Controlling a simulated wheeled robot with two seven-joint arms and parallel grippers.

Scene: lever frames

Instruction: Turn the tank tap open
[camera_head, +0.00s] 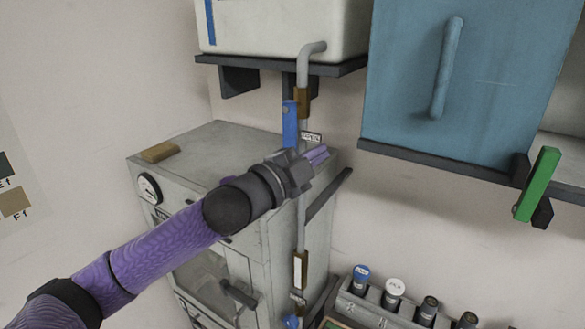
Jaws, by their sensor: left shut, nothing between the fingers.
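The white tank (285,28) sits on a dark wall shelf at the top. A grey pipe (310,50) bends down from it into a brown tap body (302,102). A blue tap lever (290,125) hangs roughly upright just left of the pipe. A small label (311,138) shows beside it, too small to read. My left gripper (319,154) is shut and empty, just below the label and the lever's lower end. It hides part of the pipe. I cannot tell whether it touches the lever. My right gripper is out of view.
A grey cabinet (215,150) with a gauge (149,188) stands below my left arm. A lower brown fitting (300,268) is on the pipe. A blue wall cupboard (465,80) and a green lever (538,185) are at right. A rack (375,309) holds several capped bottles.

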